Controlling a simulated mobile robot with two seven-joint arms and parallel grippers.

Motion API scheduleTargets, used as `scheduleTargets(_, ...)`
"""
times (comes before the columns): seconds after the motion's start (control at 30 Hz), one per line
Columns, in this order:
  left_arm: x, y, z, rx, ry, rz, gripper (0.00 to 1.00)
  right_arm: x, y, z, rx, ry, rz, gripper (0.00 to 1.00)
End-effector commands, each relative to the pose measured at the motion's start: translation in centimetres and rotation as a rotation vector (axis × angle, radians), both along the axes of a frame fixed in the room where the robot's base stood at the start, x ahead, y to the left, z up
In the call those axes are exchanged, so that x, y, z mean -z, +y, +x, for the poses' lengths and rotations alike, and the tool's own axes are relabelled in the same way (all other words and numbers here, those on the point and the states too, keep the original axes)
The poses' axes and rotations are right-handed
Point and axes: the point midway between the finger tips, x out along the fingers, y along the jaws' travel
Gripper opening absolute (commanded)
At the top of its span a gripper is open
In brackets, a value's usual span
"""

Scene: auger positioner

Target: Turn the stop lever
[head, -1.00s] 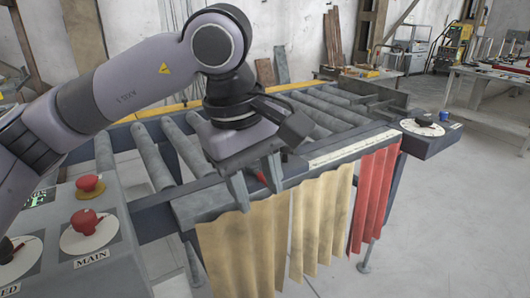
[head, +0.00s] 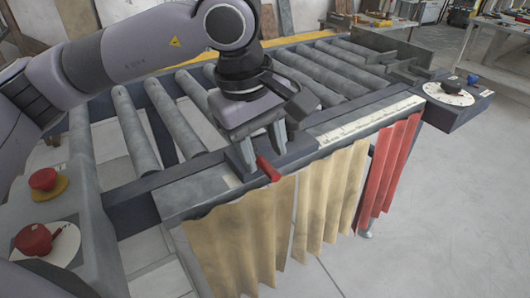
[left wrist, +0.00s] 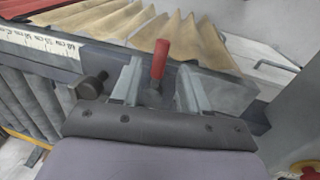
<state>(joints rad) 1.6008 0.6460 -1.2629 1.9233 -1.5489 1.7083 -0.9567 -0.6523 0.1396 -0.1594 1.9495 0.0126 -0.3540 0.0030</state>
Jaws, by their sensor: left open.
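The stop lever has a red handle (head: 268,168) at the front edge of the roller table, just above the tan curtain. My left gripper (head: 260,150) is open and points down over that edge. Its two fingers stand around the lever, one on each side. In the left wrist view the red handle (left wrist: 160,58) rises between the two spread fingers (left wrist: 160,84), with a gap on both sides. The lever's base is partly hidden by the gripper. My right gripper is not in view.
A scale strip (head: 365,120) runs along the front rail, right of the gripper. Tan curtains (head: 325,200) and a red curtain (head: 388,170) hang below. A dial box (head: 455,98) is at right; red knobs (head: 34,239) on a panel are at left. A dark knob (left wrist: 92,84) sits beside the fingers.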

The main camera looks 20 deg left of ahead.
Motion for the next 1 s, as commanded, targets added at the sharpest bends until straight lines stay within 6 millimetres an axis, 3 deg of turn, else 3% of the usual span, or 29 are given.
scheduleTargets(0.2, 2.2, -0.3, 0.3, 0.000, 0.001, 0.000, 0.44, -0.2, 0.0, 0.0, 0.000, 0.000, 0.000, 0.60)
scheduleTargets(0.5, 2.5, -0.3, 0.4, 0.000, 0.000, 0.000, 0.44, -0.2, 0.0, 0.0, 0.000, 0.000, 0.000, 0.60)
scheduleTargets(0.63, 2.5, -0.3, 0.4, 0.000, 0.000, 0.000, 0.02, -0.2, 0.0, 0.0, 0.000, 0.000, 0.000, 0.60)
scheduleTargets(1.0, 2.4, -0.2, 0.8, 0.009, -0.001, -0.001, 0.00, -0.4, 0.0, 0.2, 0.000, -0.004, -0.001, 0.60)
